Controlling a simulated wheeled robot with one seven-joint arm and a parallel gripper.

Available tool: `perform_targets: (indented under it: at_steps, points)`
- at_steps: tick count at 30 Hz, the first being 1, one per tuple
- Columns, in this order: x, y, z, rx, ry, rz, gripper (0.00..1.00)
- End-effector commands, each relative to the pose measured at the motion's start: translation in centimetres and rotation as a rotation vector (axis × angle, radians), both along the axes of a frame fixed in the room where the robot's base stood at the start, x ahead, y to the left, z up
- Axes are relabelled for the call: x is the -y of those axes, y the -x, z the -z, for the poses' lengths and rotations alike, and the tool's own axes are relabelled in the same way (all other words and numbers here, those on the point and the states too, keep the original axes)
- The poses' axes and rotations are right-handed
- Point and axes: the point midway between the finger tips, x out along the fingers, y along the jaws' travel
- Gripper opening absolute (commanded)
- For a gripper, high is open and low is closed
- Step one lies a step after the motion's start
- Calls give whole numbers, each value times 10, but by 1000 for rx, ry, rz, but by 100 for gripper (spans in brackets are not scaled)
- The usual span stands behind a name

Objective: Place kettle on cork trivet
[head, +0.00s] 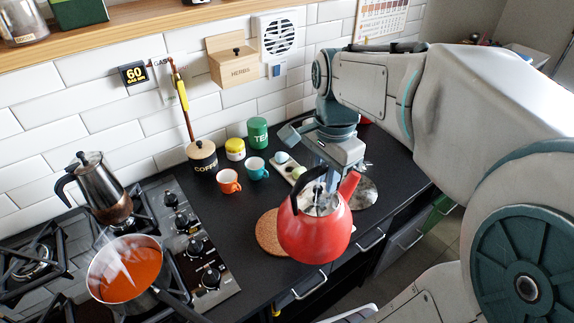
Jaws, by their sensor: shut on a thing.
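The red kettle (313,232) hangs from my gripper (318,176), which is shut on its dark handle near the top. The kettle is over the front part of the black counter, and its red spout points up and to the right. The round cork trivet (268,232) lies flat on the counter, just left of the kettle in the picture. The kettle hides the trivet's right part. The kettle looks raised, but I cannot tell how far its base is above the counter. The fingertips are partly hidden by the handle.
A gas hob (172,240) on the left holds a moka pot (103,190) and a pot of red sauce (130,272). Orange (229,181) and teal (257,168) mugs, a coffee canister (202,157) and a green tea tin (258,133) stand behind the trivet.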

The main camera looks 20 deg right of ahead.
Motion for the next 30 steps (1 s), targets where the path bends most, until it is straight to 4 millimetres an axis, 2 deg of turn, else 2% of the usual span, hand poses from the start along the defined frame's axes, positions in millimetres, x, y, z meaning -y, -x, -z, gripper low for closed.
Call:
perform_targets:
  at_steps: [18,24,30]
  points:
    - [-34,-84,52,2,0,-1,0]
    - [-39,-97,60,4,1,-1,0]
    - [-40,-99,71,2,-1,0,0]
